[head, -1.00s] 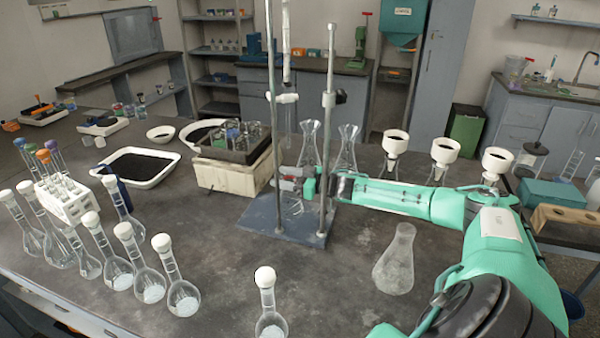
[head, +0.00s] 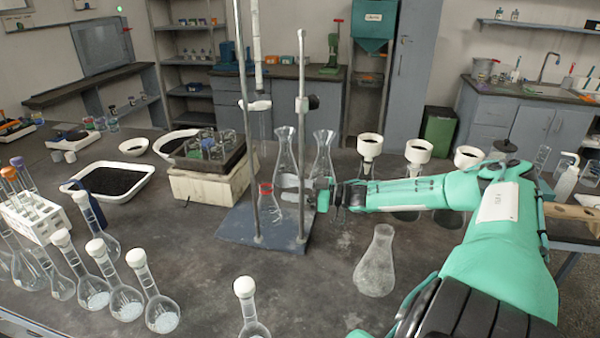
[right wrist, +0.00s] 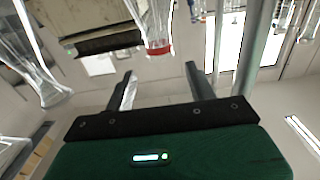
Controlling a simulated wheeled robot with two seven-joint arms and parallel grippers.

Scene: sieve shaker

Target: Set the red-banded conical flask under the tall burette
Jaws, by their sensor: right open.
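The red-banded conical flask (head: 268,210) stands upright on the blue-grey stand base (head: 240,234), between the two metal rods. Its red band also shows in the right wrist view (right wrist: 158,48), beyond the fingertips. The tall burette (head: 257,62) hangs upright in a white clamp above the flask. Its lower end is hard to make out against the glass behind. My right gripper (head: 318,195) is just right of the near rod, apart from the flask. In the right wrist view my right gripper (right wrist: 160,78) is open, with nothing between its fingers. My left gripper is not in view.
The near rod (head: 302,150) stands between my right gripper and the flask. Two clear flasks (head: 322,160) stand behind the base. A frosted flask (head: 376,262) stands at front right. A boxy device (head: 208,182) with beakers is left of the stand.

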